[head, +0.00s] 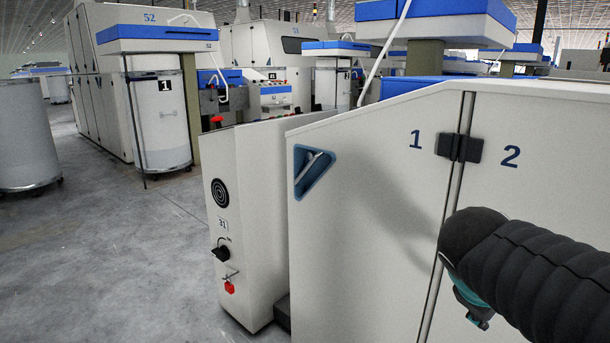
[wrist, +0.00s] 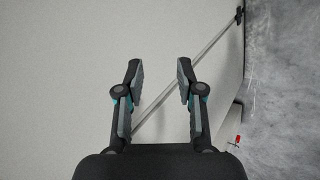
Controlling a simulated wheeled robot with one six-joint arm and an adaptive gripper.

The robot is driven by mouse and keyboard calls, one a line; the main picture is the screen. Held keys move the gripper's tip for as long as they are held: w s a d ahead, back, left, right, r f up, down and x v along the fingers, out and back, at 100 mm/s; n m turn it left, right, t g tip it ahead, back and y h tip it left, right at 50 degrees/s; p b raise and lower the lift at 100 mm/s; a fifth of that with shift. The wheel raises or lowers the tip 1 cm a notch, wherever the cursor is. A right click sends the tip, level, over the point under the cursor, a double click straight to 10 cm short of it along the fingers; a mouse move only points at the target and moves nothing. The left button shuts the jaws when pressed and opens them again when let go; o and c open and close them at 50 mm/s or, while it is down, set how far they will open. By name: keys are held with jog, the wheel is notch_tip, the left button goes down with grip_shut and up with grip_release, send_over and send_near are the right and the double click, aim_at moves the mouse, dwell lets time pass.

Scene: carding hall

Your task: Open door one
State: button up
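Door one (head: 360,230) is a pale cabinet panel marked with a blue "1". A blue triangular recessed handle (head: 314,168) is near its upper left corner. It looks closed, roughly in line with door two (head: 540,210) to its right. A black hinge (head: 459,147) bridges the seam between them. My gripper (wrist: 158,75) is open and empty in the wrist view, with a pale surface beyond its fingers. In the head view my arm hides most of the gripper, low in front of the door seam and well right of the handle.
A narrow grey-white end panel (head: 236,220) with a black switch, a red padlock (head: 230,288) and a red button stands left of door one. Open concrete floor (head: 120,260) lies to the left. Cans and other machines stand behind.

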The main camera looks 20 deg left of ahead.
jog(key=w+a+r+n+t, duration=0.1)
jog(key=w+a+n, duration=0.1)
jog(key=w+a, duration=0.2)
jog(key=w+a+r+n+t+h, duration=0.1)
jog(key=w+a+r+n+t, duration=0.1)
jog(key=a, duration=0.4)
jog(key=w+a+r+n+t+b, duration=0.1)
jog(key=w+a+n, duration=0.3)
jog(key=w+a, duration=0.2)
jog(key=shift+r+t+h, duration=0.3)
jog(key=shift+r, duration=0.1)
jog(key=n+t+y, duration=0.3)
jog(key=n+t, duration=0.4)
jog(key=n, duration=0.2)
send_near(303, 173)
jog(key=w, duration=0.3)
jog(key=w+d, duration=0.1)
jog(key=w, duration=0.6)
jog(key=shift+w+d+r, duration=0.15)
jog(key=shift+w+d, duration=0.05)
jog(key=shift+d, duration=0.1)
grip_shut()
